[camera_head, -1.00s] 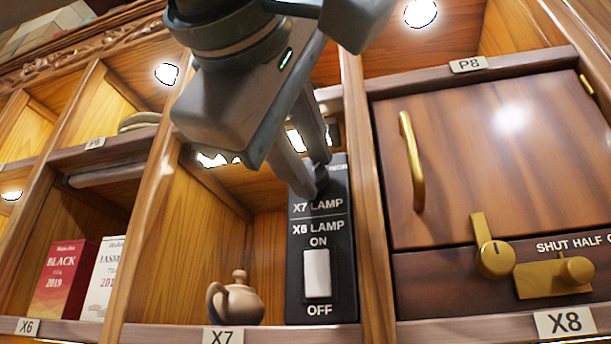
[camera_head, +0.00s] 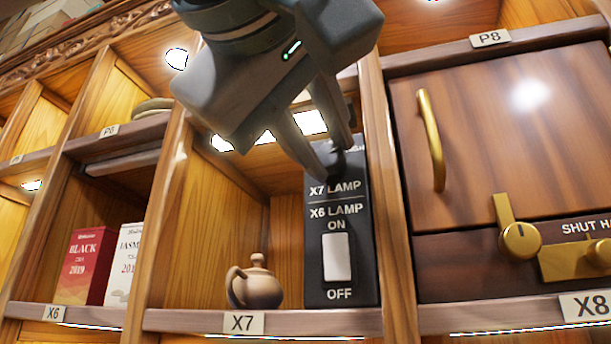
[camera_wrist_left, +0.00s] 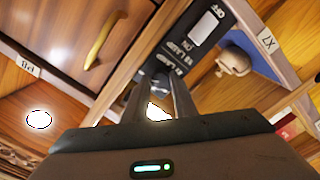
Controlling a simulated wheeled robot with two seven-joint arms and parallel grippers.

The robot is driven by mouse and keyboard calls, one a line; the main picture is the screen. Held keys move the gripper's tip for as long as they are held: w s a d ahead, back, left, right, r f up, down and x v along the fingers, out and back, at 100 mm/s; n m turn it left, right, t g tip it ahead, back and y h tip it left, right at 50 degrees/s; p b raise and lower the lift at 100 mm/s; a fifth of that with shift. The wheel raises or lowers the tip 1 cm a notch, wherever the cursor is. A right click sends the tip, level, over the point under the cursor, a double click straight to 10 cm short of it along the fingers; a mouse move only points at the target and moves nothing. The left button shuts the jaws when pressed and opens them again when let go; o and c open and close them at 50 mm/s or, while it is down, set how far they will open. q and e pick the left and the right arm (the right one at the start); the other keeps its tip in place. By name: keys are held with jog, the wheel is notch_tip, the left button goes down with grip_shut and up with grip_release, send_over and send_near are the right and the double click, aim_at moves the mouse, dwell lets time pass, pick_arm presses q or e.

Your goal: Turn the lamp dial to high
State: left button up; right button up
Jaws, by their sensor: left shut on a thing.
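The black lamp panel (camera_head: 316,262) stands upright at the right side of compartment X7. It reads "X7 LAMP" above and "X6 LAMP ON / OFF" around a white rocker switch (camera_head: 337,257). My left gripper (camera_head: 337,160) reaches down from above to the panel's upper part. Its fingers are shut on the dark lamp dial (camera_head: 341,158), which they mostly hide. The dial's pointing direction and most of its scale lettering cannot be read. The left wrist view shows the fingers (camera_wrist_left: 160,92) at the panel (camera_wrist_left: 180,62), which appears upside down there. My right gripper is not in view.
A clay teapot (camera_head: 258,285) stands left of the panel in X7. Red (camera_head: 88,265) and white (camera_head: 124,265) tea boxes stand in X6. A wooden door with a brass handle (camera_head: 432,140) and a brass latch (camera_head: 520,240) are close on the right.

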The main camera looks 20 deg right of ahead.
pick_arm(q)
jog(key=o, duration=1)
jog(key=shift+f, duration=0.15)
jog(key=shift+o, duration=0.2)
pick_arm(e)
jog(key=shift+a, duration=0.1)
pick_arm(q)
jog(key=shift+s, duration=0.1)
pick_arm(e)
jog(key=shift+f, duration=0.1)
pick_arm(q)
jog(key=shift+s+a+b, duration=0.35)
jog(key=shift+s, duration=0.15)
jog(key=b+v, duration=0.4)
jog(key=v, duration=1.2)
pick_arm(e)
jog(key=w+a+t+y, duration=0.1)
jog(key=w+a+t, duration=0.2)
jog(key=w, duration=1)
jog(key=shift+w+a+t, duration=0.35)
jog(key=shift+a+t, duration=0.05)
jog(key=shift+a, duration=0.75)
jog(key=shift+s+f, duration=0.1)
